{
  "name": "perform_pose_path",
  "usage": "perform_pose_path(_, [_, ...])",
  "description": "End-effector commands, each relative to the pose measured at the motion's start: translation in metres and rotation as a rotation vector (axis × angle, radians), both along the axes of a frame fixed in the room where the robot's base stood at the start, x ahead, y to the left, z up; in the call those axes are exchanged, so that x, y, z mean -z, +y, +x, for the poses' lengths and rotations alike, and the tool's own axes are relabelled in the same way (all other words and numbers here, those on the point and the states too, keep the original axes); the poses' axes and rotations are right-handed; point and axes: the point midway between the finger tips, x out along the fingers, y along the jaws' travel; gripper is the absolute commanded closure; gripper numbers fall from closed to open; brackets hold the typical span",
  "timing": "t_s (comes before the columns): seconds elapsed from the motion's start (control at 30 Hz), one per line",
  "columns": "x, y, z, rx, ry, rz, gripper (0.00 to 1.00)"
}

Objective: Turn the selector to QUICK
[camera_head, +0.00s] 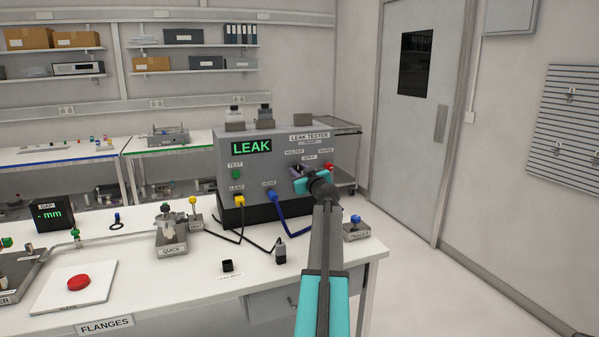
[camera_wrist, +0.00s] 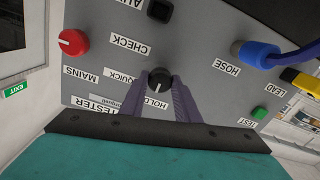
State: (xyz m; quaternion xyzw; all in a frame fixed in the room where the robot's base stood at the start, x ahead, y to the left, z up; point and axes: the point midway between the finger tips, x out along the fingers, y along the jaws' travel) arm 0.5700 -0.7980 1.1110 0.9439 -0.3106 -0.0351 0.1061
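The grey leak tester (camera_head: 240,153) stands on the bench, its display reading LEAK. In the wrist view its panel looks turned over. The black selector knob (camera_wrist: 159,79) has a white mark on its side toward the partly covered HOLD label (camera_wrist: 156,102). The QUICK label (camera_wrist: 119,75) is to the knob's left. My gripper (camera_wrist: 159,86) has its two purple fingers on either side of the knob; I cannot tell whether both press on it. In the head view my gripper (camera_head: 304,178) is at the panel's right part and hides the knob.
The blue hose (camera_head: 290,228) hangs left of my arm. A small box with a blue button (camera_head: 356,229) stands to its right.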

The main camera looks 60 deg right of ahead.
Motion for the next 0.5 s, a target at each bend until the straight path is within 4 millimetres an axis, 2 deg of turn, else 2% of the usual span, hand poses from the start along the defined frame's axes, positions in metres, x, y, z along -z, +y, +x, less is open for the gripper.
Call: perform_pose_path(0.5, [0.0016,-0.0004,-0.0008,0.0,-0.034,0.044,0.93])
